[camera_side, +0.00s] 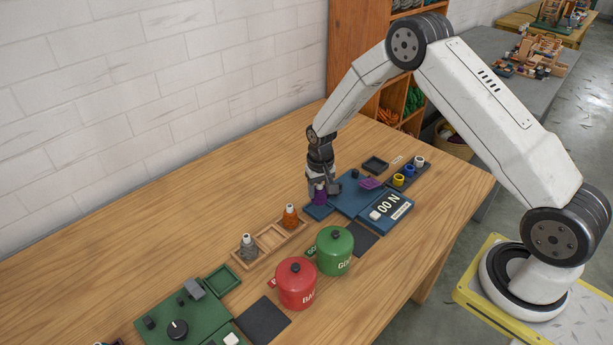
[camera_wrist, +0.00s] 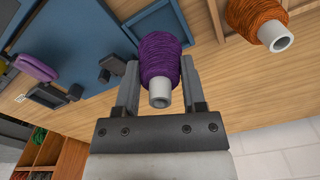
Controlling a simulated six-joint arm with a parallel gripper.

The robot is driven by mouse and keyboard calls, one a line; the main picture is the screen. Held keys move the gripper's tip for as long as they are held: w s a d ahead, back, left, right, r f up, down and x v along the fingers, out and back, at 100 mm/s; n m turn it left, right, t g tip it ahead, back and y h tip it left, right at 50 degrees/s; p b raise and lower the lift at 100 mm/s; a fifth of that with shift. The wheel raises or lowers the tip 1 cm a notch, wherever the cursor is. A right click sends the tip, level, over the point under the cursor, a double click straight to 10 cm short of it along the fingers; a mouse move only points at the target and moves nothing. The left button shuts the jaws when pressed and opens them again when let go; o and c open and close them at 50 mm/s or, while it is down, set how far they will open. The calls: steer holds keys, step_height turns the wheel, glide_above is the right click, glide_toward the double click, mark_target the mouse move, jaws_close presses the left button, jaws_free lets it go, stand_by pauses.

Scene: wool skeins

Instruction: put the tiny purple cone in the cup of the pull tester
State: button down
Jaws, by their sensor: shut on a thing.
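My gripper (camera_side: 321,190) is shut on the purple cone (camera_wrist: 160,62), with one finger on each side of it in the wrist view. In the side view the purple cone (camera_side: 319,197) hangs below my gripper, over or close to a shallow blue tray (camera_side: 315,212) at the left end of the blue pull tester (camera_side: 352,200). I cannot tell whether the cone touches the tray. In the wrist view the blue tray (camera_wrist: 140,28) lies behind the cone, which hides part of it. The tester has a display reading "00 N" and a purple piece (camera_side: 371,183) on it.
A wooden rack (camera_side: 268,239) holds an orange cone (camera_side: 290,217) and a grey cone (camera_side: 248,247). Red (camera_side: 296,283) and green (camera_side: 334,250) canisters stand in front. A green device (camera_side: 185,320) is at front left. Small coloured spools (camera_side: 408,170) stand behind the tester. Bare table lies left.

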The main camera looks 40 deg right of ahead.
steer(key=shift+f, duration=1.5)
stand_by(2.0)
jaws_free()
steer(key=shift+r, duration=0.15)
steer(key=shift+r, duration=3.6)
